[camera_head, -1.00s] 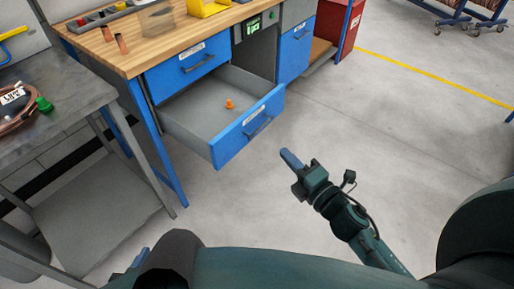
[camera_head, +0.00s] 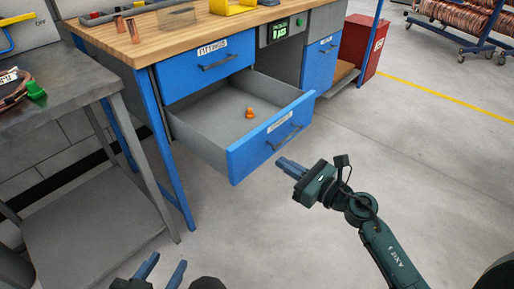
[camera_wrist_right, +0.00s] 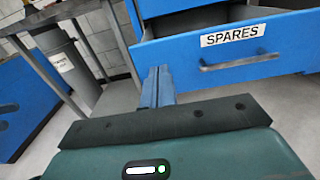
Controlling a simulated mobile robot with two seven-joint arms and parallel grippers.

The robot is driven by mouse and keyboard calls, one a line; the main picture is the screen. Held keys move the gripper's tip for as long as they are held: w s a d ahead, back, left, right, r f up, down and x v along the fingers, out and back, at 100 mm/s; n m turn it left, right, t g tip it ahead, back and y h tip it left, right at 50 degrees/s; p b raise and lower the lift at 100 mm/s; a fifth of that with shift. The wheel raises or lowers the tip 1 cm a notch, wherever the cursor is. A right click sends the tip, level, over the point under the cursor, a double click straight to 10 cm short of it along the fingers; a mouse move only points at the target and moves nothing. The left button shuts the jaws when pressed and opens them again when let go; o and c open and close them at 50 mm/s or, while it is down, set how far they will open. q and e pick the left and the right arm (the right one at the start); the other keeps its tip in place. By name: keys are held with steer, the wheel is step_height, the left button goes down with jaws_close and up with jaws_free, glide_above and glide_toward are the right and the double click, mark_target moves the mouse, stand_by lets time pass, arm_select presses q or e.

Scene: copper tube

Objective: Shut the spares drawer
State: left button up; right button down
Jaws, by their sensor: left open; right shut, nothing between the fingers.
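The spares drawer (camera_head: 271,137) is pulled out of the workbench, with a blue front, a grey handle and a grey tray. A small orange object lies inside it. My right gripper (camera_head: 289,167) is shut and empty, just in front of the drawer front and below its handle. In the right wrist view, the spares drawer front (camera_wrist_right: 215,50) carries a "SPARES" label, and my shut right fingers (camera_wrist_right: 158,86) point toward its lower left; contact is not clear. My left gripper (camera_head: 163,270) is open and empty at the bottom edge, far from the drawer.
A shut blue drawer (camera_head: 205,68) sits above, under the wooden benchtop (camera_head: 120,48). A grey metal table (camera_head: 70,105) stands at the left. A red cabinet (camera_head: 362,45) stands at the back. The floor (camera_head: 430,150) to the right is clear.

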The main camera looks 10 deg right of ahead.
mark_target(248, 142)
steer(key=x, duration=0.8)
steer(key=shift+w+a, duration=0.1)
arm_select(q)
steer(key=shift+w, duration=0.1)
arm_select(e)
steer(key=shift+w+a, duration=0.45)
steer(key=shift+w, duration=0.1)
arm_select(q)
steer(key=shift+b, duration=0.3)
